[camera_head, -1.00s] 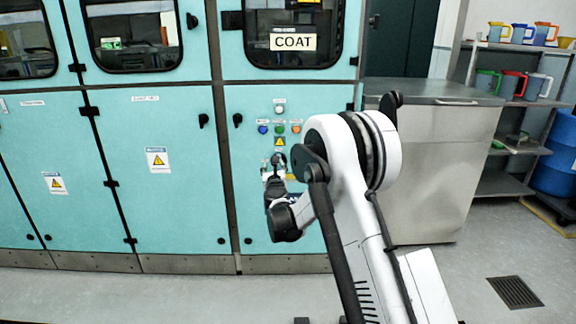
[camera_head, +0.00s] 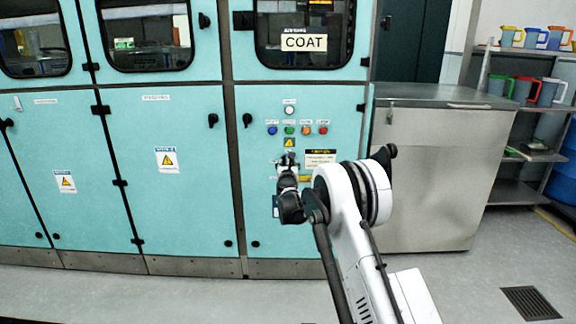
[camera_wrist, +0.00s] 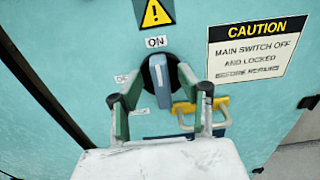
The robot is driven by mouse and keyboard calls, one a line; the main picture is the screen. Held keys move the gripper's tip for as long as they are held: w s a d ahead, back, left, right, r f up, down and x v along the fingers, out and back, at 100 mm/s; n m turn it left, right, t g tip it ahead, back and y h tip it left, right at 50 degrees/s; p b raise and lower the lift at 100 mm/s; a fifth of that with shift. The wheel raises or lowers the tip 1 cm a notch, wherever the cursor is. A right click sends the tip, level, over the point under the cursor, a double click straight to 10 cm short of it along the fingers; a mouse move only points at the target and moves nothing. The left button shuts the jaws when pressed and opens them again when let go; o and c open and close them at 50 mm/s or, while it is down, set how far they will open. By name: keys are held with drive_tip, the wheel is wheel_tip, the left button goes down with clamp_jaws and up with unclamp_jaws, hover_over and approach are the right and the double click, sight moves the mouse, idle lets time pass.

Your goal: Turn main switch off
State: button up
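The main switch is a grey-blue handle (camera_wrist: 160,80) on a dark round base, standing upright toward the "ON" label (camera_wrist: 156,42). A partly hidden "OFF" label (camera_wrist: 122,79) sits to its left. My gripper (camera_wrist: 158,92) is open in the wrist view, with one finger on each side of the handle. I see a gap on the left; contact on the right I cannot tell. In the head view my gripper (camera_head: 288,160) is at the teal panel below the coloured buttons, and it hides the switch there.
A yellow padlock-like loop (camera_wrist: 205,114) hangs right of the switch, close to the right finger. A caution sign (camera_wrist: 254,48) is further right. Several buttons (camera_head: 289,130) sit above the switch. A steel cabinet (camera_head: 430,170) stands right of the panel.

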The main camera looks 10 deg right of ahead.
drive_tip(key=shift+w+d, duration=0.25)
drive_tip(key=shift+w, duration=1.05)
clamp_jaws()
